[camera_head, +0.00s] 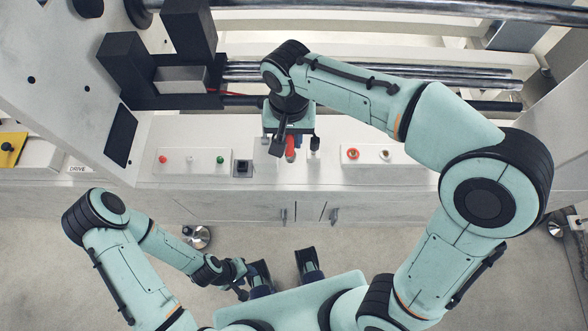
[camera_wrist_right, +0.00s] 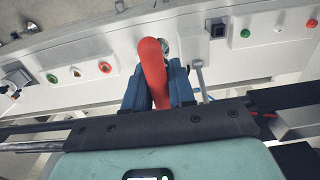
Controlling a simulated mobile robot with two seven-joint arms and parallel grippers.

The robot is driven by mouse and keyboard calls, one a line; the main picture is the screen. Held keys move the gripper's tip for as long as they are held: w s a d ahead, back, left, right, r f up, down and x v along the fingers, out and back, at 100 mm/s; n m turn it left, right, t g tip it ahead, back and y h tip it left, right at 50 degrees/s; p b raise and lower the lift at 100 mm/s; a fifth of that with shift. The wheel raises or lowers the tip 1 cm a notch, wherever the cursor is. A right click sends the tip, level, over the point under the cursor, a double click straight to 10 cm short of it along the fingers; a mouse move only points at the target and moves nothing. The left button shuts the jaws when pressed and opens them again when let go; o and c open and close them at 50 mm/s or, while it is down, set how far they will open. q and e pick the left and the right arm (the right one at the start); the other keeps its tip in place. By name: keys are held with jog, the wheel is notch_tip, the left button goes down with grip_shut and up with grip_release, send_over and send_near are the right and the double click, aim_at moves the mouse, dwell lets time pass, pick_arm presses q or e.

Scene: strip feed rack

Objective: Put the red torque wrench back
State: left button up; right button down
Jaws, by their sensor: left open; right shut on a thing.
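The red torque wrench (camera_wrist_right: 153,70) shows in the right wrist view as a thick red handle between the two blue fingers. My right gripper (camera_wrist_right: 158,82) is shut on it. In the head view my right gripper (camera_head: 289,148) is at the white rack front, with a small part of the red wrench (camera_head: 290,143) showing below it. The wrench's far end is hidden, and I cannot tell whether it touches the rack. My left gripper (camera_head: 283,266) is open and empty, low in the head view, away from the rack.
A panel with red, white and green buttons (camera_head: 191,160) and a black socket (camera_head: 242,168) lie left of my right gripper. Another button panel (camera_head: 368,154) lies right. A grey metal bracket (camera_wrist_right: 199,78) stands close beside the fingers. Rollers (camera_head: 400,75) run behind. The floor in front is open.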

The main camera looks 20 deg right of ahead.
notch_tip(320, 180, down, 16)
jog(key=b, duration=0.2)
jog(key=shift+r, duration=0.1)
jog(key=c, duration=0.9)
grip_release()
jog(key=shift+c, duration=0.2)
notch_tip(320, 180, up, 12)
jog(key=shift+r+p, duration=0.1)
jog(key=shift+p, duration=0.75)
